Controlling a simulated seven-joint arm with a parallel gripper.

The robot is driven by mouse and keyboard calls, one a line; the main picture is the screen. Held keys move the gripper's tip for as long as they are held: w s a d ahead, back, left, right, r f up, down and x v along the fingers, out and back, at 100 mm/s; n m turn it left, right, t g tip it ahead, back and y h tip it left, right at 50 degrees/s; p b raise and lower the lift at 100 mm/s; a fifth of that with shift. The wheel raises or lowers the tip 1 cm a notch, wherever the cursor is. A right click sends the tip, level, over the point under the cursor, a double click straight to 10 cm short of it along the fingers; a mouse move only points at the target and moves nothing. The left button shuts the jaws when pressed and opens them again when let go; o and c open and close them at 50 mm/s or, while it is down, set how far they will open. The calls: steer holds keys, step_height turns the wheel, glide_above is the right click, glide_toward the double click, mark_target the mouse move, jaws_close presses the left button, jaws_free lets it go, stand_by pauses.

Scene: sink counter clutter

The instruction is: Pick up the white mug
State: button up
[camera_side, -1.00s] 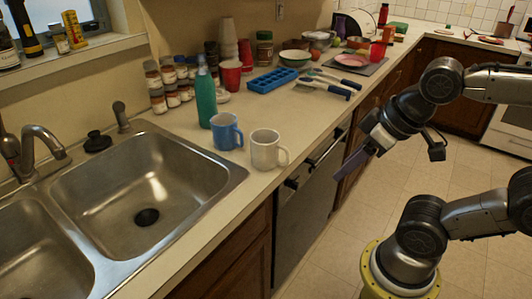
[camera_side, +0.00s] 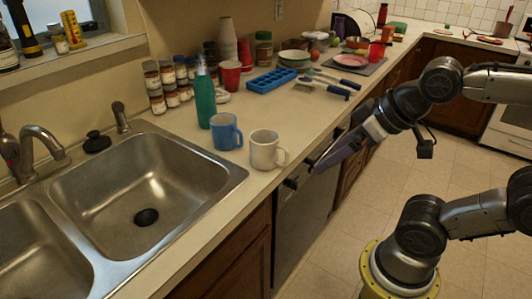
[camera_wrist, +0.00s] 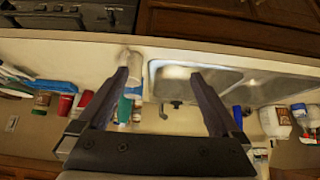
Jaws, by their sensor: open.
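The white mug (camera_side: 264,152) stands upright near the front edge of the counter, right of the sink, with its handle toward the right. My gripper (camera_side: 318,170) is open and empty, to the right of the mug and apart from it, beyond the counter's front edge. In the wrist view, the white mug (camera_wrist: 131,62) shows beside the tip of the left finger, which partly covers it. The space between my fingertips (camera_wrist: 159,73) lies over the counter and the sink's edge, not over the mug.
A blue mug (camera_side: 225,132) stands just left of and behind the white mug. A green bottle (camera_side: 205,100) stands behind it. The sink (camera_side: 150,190) lies to the left. Spice jars, a blue ice tray (camera_side: 271,80) and utensils stand farther back. Counter right of the mug is fairly clear.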

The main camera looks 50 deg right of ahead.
steer(key=w+r+t, duration=0.7)
steer(key=w, duration=0.5)
steer(key=m+t+h, duration=0.2)
steer(key=t+h, duration=0.1)
glide_toward(274, 154)
steer(key=w, duration=0.5)
steer(key=w+d, duration=0.1)
steer(key=w, duration=0.3)
steer(key=shift+w+d+f, duration=0.15)
steer(key=shift+w+d, duration=0.2)
